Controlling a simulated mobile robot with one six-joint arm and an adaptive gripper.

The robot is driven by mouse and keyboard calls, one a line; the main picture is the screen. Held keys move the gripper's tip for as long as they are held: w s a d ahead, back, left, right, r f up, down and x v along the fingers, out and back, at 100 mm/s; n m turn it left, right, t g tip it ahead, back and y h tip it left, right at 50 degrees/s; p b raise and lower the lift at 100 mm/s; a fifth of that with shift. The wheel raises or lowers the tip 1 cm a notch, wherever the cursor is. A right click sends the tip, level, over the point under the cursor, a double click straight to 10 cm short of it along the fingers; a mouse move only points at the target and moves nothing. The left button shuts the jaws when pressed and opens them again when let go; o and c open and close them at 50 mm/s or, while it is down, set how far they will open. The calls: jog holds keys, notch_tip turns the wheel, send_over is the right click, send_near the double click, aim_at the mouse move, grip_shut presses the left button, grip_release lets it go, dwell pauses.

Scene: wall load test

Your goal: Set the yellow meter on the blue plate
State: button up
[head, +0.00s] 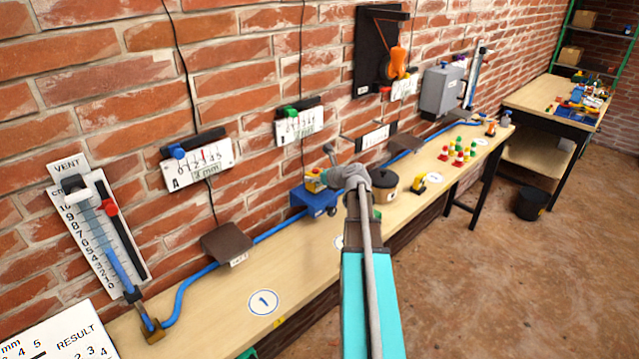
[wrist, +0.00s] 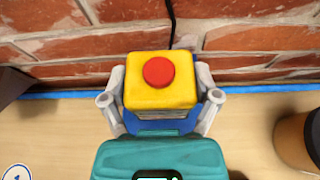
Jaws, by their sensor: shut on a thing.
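The yellow meter (wrist: 160,92) is a yellow block with a round red top, seen from above in the wrist view. My gripper (wrist: 160,104) is shut on it, with one grey finger at each side. In the head view the meter (head: 314,180) shows beside my gripper (head: 332,180), above the blue plate (head: 314,202). The plate looks like the top of a small blue wheeled body at the wall side of the bench. Blue (wrist: 160,127) also shows just below the meter in the wrist view. I cannot tell whether the meter touches the plate.
A dark round pot (head: 386,187) stands to the right on the bench, with a small yellow and black object (head: 418,184) beyond it. A blue hose (head: 270,232) runs along the wall. The bench around the marker 1 disc (head: 263,302) is clear.

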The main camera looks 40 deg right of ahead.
jog(key=shift+f+b, duration=0.6)
jog(key=shift+f, duration=0.3)
jog(key=shift+f, duration=0.15)
jog(key=o, duration=1.1)
jog(key=shift+o, duration=0.2)
jog(key=shift+s+r, duration=0.15)
jog(key=shift+r, duration=0.15)
jog(key=a+p+v, duration=0.1)
jog(key=p+v, duration=0.3)
jog(key=v, duration=0.7)
jog(key=shift+s+d+p, duration=0.35)
jog(key=shift+s+d, duration=0.05)
jog(key=shift+d, duration=0.1)
